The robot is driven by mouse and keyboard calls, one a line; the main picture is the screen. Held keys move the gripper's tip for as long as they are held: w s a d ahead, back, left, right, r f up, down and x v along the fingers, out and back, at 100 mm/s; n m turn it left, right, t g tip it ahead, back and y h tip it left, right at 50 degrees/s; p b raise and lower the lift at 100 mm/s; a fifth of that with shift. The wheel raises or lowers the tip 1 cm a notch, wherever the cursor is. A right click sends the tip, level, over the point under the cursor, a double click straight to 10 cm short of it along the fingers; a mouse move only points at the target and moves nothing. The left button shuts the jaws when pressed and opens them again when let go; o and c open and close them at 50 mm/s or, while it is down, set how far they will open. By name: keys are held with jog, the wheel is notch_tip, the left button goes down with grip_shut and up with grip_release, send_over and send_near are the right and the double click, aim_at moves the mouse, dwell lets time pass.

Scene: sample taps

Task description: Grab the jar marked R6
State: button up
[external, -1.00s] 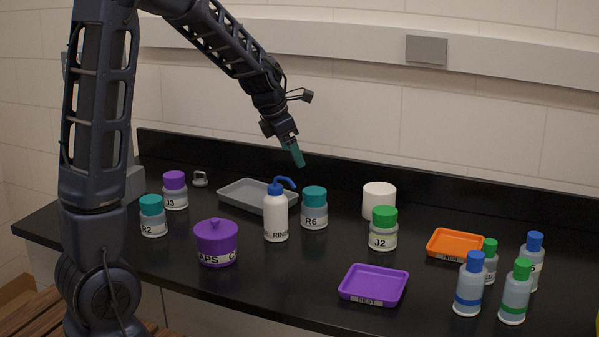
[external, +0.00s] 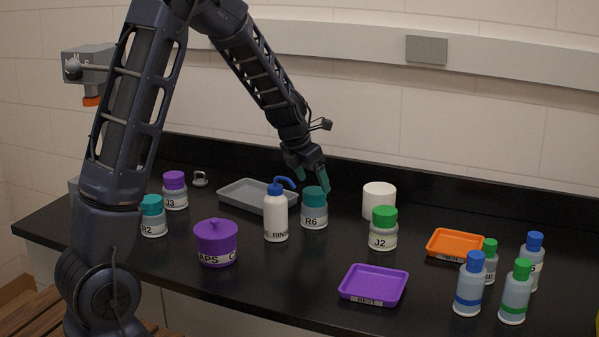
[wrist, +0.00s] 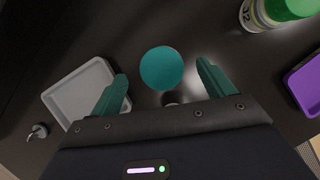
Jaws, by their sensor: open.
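The jar marked R6 (external: 314,212) stands upright on the black bench, with a teal lid and a pale label band. In the wrist view its round teal lid (wrist: 161,68) lies between and a little beyond my two teal fingertips. My gripper (external: 313,178) is open and points down just above and behind the jar's lid in the external view. The fingers (wrist: 163,77) are spread wide on both sides of the lid in the wrist view, and I see no contact.
A white rinse bottle (external: 276,215) with a blue spout stands close left of the jar. A grey tray (external: 236,187) lies behind it. A green-lidded jar J2 (external: 383,232) and a white cylinder (external: 379,200) stand to the right. A purple tray (external: 373,284) lies in front.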

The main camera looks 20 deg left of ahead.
aim_at(315, 191)
jog(key=x, duration=0.4)
jog(key=shift+s+a+f, duration=0.1)
jog(key=shift+s+f, duration=0.1)
jog(key=shift+f, duration=0.35)
jog(key=shift+c, duration=0.4)
jog(key=c, duration=1.3)
jog(key=shift+r, duration=0.15)
